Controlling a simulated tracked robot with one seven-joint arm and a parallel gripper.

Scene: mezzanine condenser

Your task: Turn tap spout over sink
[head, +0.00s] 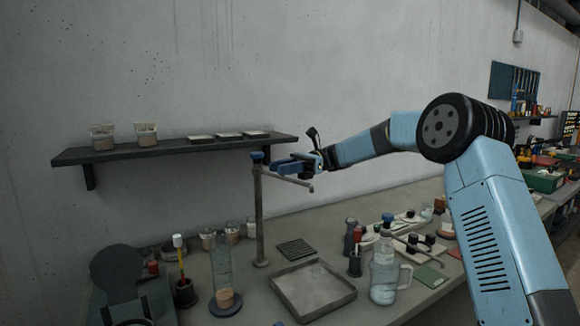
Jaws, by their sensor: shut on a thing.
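A shallow square grey basin (346,299), which looks like the sink, lies on the bench in front and to the right of the post.
A dark wall shelf (180,147) with jars and flat dishes is behind and left of the tap. A tall glass cylinder (222,262) stands left of the basin, a clear jug (384,275) right of it. A dark ribbed mat (296,249) lies behind the basin.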

